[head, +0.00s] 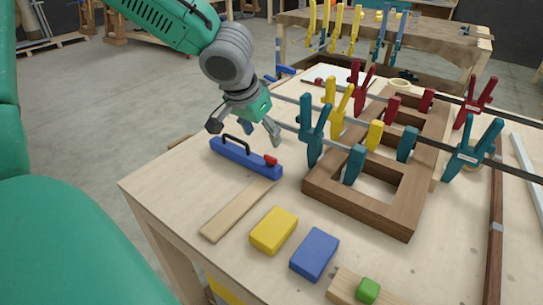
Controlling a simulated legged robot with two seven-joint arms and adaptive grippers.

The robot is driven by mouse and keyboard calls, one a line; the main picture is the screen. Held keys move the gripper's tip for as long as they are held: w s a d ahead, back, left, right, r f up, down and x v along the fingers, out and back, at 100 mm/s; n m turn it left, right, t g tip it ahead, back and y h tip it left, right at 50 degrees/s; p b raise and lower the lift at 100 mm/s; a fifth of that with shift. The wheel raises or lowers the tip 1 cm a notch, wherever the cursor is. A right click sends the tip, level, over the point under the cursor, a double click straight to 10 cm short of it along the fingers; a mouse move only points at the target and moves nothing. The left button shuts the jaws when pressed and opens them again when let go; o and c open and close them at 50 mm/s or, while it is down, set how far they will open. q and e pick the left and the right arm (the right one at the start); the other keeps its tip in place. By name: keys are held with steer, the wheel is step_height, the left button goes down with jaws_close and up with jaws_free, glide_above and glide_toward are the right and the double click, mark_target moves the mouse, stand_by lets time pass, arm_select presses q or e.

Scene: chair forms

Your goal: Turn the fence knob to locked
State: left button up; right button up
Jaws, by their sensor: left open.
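A blue bar (235,158) with a black arched handle (238,142) lies near the left edge of the wooden workbench. A small red knob (270,160) sits at its right end; it looks like the fence knob, but I cannot tell whether it stands at locked. My left gripper (244,131) is open and empty, its fingers spread just above and behind the bar. Its right fingertip is close to the red knob in the picture, seemingly apart from it. My right gripper is not in view.
A brown wooden frame (360,208) with several teal, yellow and red clamps stands to the right. A wood strip (235,208), a yellow block (274,231), a blue block (314,254) and a green block (368,290) lie nearer. Another bench (430,40) stands behind.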

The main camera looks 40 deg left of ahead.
mark_target(270, 158)
arm_select(q)
steer(key=x, duration=0.6)
steer(key=shift+w+f+b, duration=0.2)
steer(key=shift+w+b, duration=0.05)
steer(key=shift+b, duration=0.05)
steer(key=a+f, duration=0.1)
steer(key=w+a+f, duration=0.1)
steer(key=f, duration=0.1)
steer(key=shift+a+f, duration=0.1)
steer(key=shift+f, duration=0.2)
steer(key=shift+w+d, duration=0.15)
steer(key=shift+d, duration=0.35)
steer(key=shift+d+r, duration=0.2)
steer(key=shift+d, duration=0.35)
steer(key=c, duration=0.7)
steer(key=shift+a, duration=0.1)
steer(key=c, duration=0.4)
steer(key=shift+a+f, duration=0.25)
steer(key=shift+a, duration=0.4)
steer(key=shift+c, duration=0.2)
steer(key=shift+d+r, duration=0.1)
steer(key=shift+d, duration=0.35)
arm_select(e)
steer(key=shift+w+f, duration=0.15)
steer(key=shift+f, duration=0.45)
